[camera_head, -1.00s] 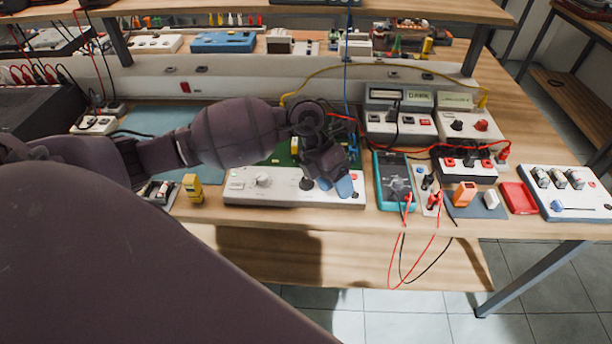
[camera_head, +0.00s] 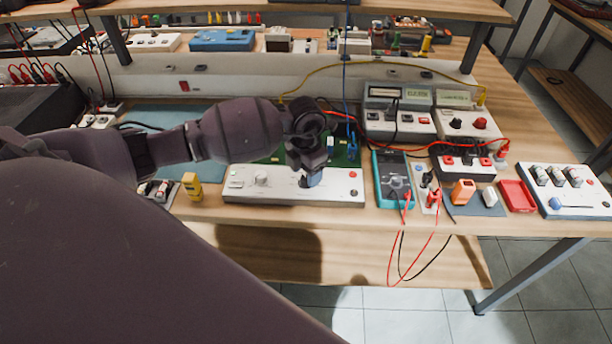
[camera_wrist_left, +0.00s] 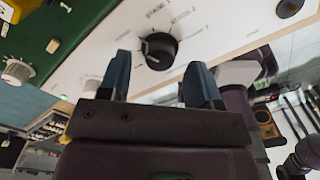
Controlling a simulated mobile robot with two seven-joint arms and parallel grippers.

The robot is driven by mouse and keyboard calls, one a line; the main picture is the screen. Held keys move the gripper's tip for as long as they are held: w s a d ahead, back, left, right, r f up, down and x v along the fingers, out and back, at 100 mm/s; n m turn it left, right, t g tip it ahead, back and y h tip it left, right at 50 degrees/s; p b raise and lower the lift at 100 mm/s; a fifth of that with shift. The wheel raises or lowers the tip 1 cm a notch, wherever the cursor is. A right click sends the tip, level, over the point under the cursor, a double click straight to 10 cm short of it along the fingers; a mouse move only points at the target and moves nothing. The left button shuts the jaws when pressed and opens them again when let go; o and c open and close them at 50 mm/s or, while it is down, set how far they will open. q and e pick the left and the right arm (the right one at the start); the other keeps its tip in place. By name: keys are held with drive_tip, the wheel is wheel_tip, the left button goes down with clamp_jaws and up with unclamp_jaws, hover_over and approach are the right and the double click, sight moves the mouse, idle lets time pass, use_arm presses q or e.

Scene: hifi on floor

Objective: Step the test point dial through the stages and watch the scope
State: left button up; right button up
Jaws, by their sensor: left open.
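A long white panel (camera_head: 335,195) lies near the front edge of the bench in the head view. It carries a pale knob (camera_head: 261,177) at its left and a small red button at its right. My left gripper (camera_head: 313,180) hangs over the panel's middle, fingers down. In the left wrist view, a black dial (camera_wrist_left: 159,50) with printed marks around it sits ahead of my open, empty left gripper (camera_wrist_left: 160,80), between the lines of its blue fingertips. Contact is not visible. In the head view the gripper largely hides this dial. I cannot identify the scope's screen. My right gripper is not in view.
A green circuit board (camera_head: 342,152) stands behind the panel. A teal multimeter (camera_head: 392,180) with red and black leads is at its right. A yellow block (camera_head: 192,186) is at its left. Boxes with displays (camera_head: 398,97) and a red tray (camera_head: 518,196) crowd the right side.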

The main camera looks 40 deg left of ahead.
use_arm(q)
drive_tip(key=shift+f, duration=1)
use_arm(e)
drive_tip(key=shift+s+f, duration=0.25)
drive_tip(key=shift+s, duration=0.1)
use_arm(q)
drive_tip(key=c, duration=0.9)
drive_tip(key=shift+c, duration=0.2)
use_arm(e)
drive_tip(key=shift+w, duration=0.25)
